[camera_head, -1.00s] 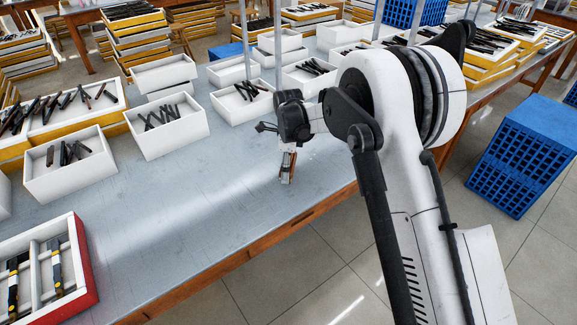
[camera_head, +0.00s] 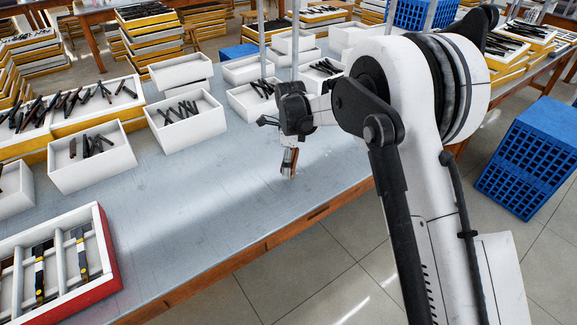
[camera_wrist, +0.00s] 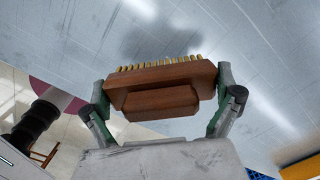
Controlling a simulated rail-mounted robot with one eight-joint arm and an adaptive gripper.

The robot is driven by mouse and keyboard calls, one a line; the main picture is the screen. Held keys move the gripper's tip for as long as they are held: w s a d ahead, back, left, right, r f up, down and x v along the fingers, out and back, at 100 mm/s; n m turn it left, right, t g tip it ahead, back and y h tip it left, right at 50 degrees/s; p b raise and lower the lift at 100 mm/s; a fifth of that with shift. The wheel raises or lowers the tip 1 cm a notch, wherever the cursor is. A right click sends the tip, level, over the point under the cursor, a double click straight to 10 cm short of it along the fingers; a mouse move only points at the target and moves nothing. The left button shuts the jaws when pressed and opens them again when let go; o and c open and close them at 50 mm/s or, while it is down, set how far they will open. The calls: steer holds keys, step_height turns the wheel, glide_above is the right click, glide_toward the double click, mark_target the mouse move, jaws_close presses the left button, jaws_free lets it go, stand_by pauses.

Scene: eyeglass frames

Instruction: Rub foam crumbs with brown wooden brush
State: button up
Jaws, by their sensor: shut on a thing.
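The brown wooden brush (camera_wrist: 165,88) is held between the two fingers of my gripper (camera_wrist: 163,100) in the wrist view. Its pale bristles face away from the wrist, towards the grey tabletop. In the head view, the brush (camera_head: 289,158) shows small and partly covered beneath my gripper (camera_head: 289,150), over the table near its front edge. I cannot tell whether the bristles touch the tabletop. I cannot make out foam crumbs in either view.
The grey table (camera_head: 210,215) is clear left of the brush. White boxes (camera_head: 95,172) with dark eyeglass parts line its far side. A red-sided tray (camera_head: 108,258) sits at lower left. Blue crates (camera_head: 528,157) stand on the floor at right.

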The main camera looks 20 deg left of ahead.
steer(key=shift+r+p, duration=0.8)
steer(key=shift+r, duration=1.7)
steer(key=shift+a, duration=0.15)
